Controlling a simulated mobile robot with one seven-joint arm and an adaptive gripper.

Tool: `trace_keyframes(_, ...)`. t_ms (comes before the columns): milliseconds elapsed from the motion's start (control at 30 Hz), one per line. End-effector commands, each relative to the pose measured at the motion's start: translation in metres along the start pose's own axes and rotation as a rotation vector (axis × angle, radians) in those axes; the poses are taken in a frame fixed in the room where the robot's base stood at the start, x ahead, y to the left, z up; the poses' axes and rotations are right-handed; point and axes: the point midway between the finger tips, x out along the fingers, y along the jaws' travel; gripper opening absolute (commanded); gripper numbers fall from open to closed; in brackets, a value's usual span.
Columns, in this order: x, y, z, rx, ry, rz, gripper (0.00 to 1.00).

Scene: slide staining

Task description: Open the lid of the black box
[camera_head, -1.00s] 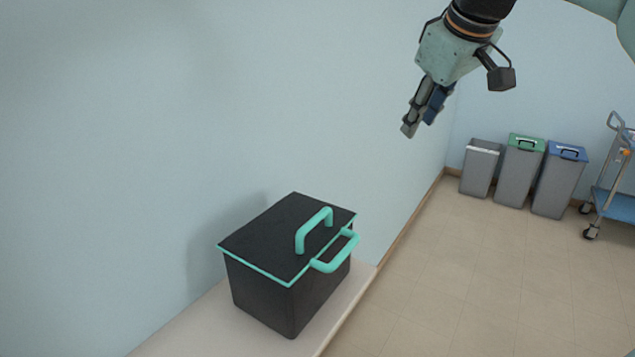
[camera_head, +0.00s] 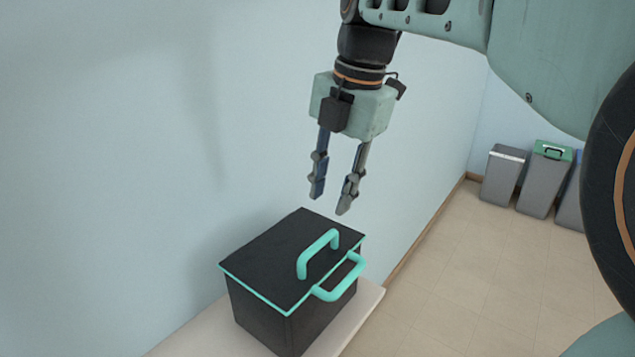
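The black box (camera_head: 265,317) stands on a pale ledge against the wall. Its black lid (camera_head: 275,250) has a teal rim and lies shut on top. A teal lid handle (camera_head: 317,252) arches up from the lid, near its right side. A second teal handle (camera_head: 340,285) sticks out from the box's right side. My gripper (camera_head: 330,205) points down above the far part of the lid, apart from it. Its two fingers are spread with nothing between them.
The pale ledge (camera_head: 365,300) ends in an edge to the right of the box. The wall (camera_head: 120,130) is close behind and left. Several grey bins (camera_head: 503,175), one with a green lid, stand far off at the right on open tiled floor.

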Motion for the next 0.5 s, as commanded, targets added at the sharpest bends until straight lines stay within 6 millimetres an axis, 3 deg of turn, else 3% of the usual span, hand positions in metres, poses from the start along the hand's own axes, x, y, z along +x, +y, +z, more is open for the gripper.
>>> trace_keyframes(500, 0.088, 0.0, 0.0, 0.003, 0.001, -0.001, 0.29)
